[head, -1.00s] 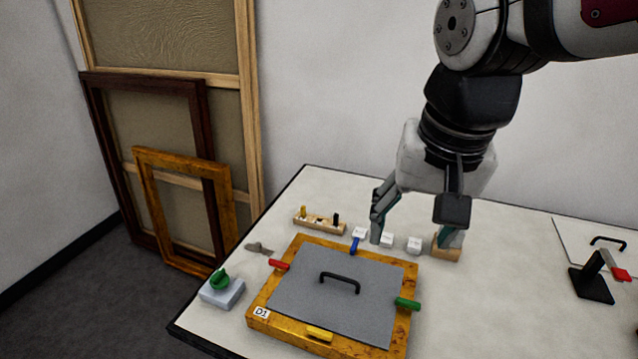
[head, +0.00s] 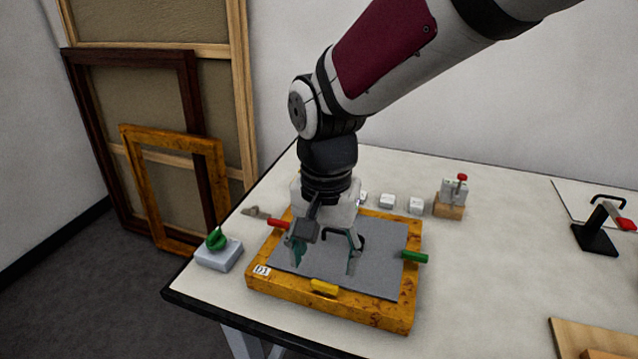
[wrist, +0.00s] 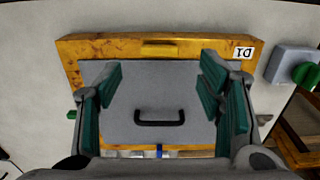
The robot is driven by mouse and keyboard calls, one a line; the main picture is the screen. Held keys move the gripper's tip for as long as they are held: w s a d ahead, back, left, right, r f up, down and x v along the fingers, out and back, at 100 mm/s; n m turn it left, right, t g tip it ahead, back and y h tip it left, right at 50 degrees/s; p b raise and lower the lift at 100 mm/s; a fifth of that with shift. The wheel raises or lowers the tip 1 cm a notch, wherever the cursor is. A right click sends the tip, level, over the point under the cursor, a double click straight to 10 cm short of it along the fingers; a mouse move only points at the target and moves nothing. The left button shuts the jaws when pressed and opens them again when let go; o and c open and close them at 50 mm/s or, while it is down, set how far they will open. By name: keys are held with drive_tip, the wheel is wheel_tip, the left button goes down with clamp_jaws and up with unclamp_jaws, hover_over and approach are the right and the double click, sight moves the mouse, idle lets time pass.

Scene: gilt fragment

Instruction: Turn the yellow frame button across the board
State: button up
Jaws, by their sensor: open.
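The yellow button (head: 324,287) sits on the near rail of the gilt frame (head: 385,314). In the wrist view the yellow button (wrist: 159,50) lies lengthwise along that rail, clear of the board's edge. The grey board (head: 385,268) lies inside the frame, with a black handle (wrist: 159,118) on it. My gripper (head: 325,262) is open and empty above the board, behind the yellow button in the head view. In the wrist view my gripper (wrist: 160,82) has its fingers spread wide, with the button ahead between their lines. Neither finger appears to touch the button.
A red button (head: 279,224) and a green button (head: 414,256) sit on the side rails. A blue button (wrist: 159,151) shows at the far rail. A grey block with green handle (head: 218,250) stands left. A red-knobbed device (head: 455,190) stands behind right. The table's front right is mostly clear.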

sight(325, 284)
wheel_tip(325, 284, down, 6)
drive_tip(key=shift+f+b, duration=0.15)
drive_tip(key=shift+b, duration=0.2)
drive_tip(key=c, duration=1.1)
